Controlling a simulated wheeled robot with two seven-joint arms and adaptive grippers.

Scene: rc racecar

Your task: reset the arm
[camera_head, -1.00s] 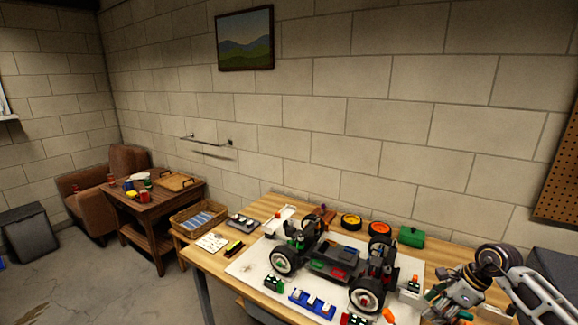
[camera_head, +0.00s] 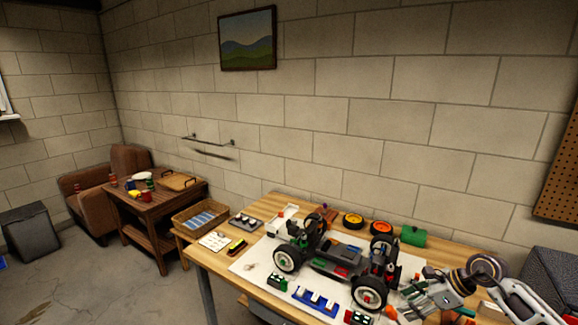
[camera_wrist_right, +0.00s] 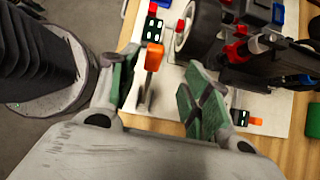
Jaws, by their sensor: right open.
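The RC car chassis (camera_head: 335,258) stands on its wheels on a white mat (camera_head: 248,262) on the wooden workbench. My right gripper (camera_head: 412,296) is at the right of the car, over the bench's right part. In the right wrist view my right gripper (camera_wrist_right: 160,92) has its green-padded fingers apart, with nothing held between them. An orange-handled tool (camera_wrist_right: 154,57) lies below and between the fingers as seen there. A car wheel (camera_wrist_right: 196,30) is close beyond the fingers. My left gripper is not in view.
A blue holder (camera_head: 315,302) lies at the front of the mat.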

